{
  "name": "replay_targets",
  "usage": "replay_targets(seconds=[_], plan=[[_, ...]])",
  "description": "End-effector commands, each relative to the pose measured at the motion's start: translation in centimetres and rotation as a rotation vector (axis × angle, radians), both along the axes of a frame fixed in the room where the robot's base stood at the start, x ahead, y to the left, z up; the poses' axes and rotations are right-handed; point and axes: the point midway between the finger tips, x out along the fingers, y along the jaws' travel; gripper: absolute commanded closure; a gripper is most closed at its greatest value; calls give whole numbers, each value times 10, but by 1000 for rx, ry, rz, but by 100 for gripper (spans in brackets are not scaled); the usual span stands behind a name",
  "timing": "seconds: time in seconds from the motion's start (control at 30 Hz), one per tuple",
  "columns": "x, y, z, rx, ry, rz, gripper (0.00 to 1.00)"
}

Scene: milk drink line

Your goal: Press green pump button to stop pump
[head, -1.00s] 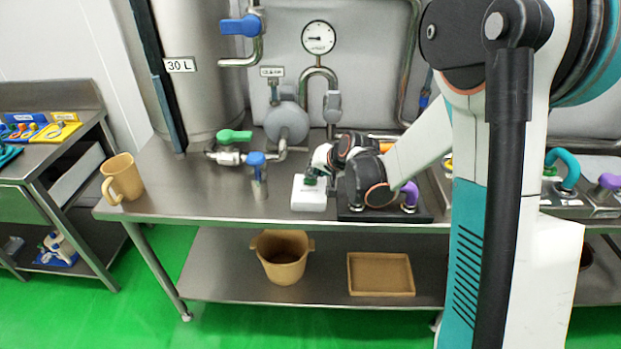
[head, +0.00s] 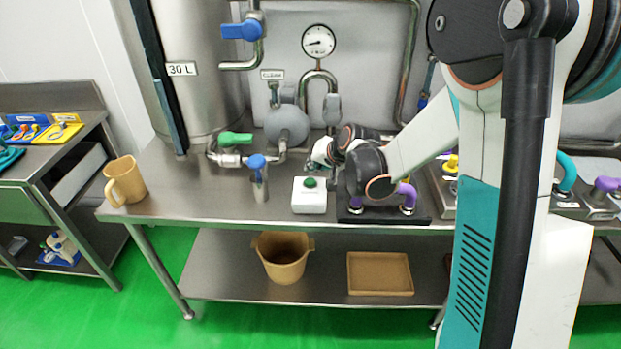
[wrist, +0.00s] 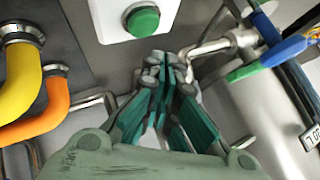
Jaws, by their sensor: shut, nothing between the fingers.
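The green pump button (head: 310,183) is a round cap on top of a small white box (head: 309,203) near the front of the steel table. In the wrist view the button (wrist: 143,20) is at the top, in full view, with part of the white box (wrist: 110,28) around it. My gripper (head: 320,153) is above and behind the box, apart from the button. In the wrist view my gripper (wrist: 166,62) has its teal fingers together at the tips, just below the button in the picture, with nothing between them.
A blue-handled valve (head: 257,163) and a green-handled valve (head: 234,138) stand left of the box. A black panel with purple hose ends (head: 408,194) lies to its right. A gauge (head: 319,41) and pump (head: 287,124) are behind. A tan jug (head: 124,181) stands far left.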

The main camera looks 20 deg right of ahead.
Motion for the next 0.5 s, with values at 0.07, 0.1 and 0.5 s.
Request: replay_targets(seconds=[0.07, 0.1, 0.5], plan=[[0, 0, 11, 0, 0, 0, 100], [0, 0, 14, 0, 0, 0, 100], [0, 0, 47, 0, 0, 0, 100]])
